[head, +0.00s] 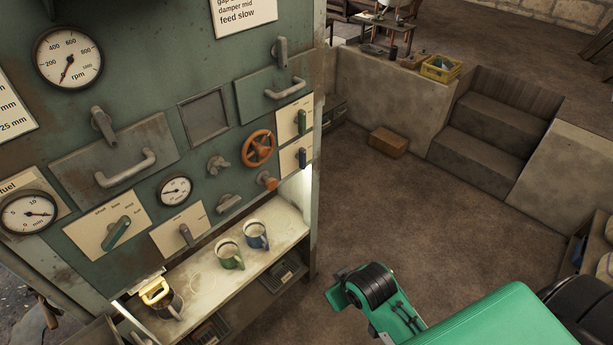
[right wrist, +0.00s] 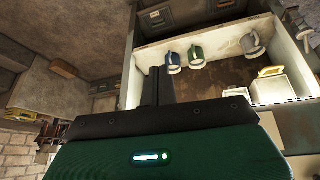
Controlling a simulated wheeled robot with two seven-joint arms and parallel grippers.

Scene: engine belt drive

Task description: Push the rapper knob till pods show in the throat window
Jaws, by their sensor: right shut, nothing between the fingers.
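In the head view an orange-brown round knob (head: 267,181) sticks out of the green panel's lower right, below an orange handwheel (head: 258,148). A grey knob (head: 218,165) sits left of it; no label shows which is the rapper knob. A framed dark square window (head: 205,116) is above them, and no pods can be made out in it. My right arm's green and black links reach in from the lower right of the head view. My right gripper (right wrist: 158,86) shows in the right wrist view, shut and empty. It looks apart from the panel. My left gripper is not in view.
Below the panel a lit shelf (head: 205,275) carries a green mug (head: 229,254), a blue mug (head: 256,235) and a yellow-handled item (head: 156,291). Several levers and handles stick out of the panel. Open floor (head: 375,205) lies right of the cabinet, before a low wall and steps (head: 490,135).

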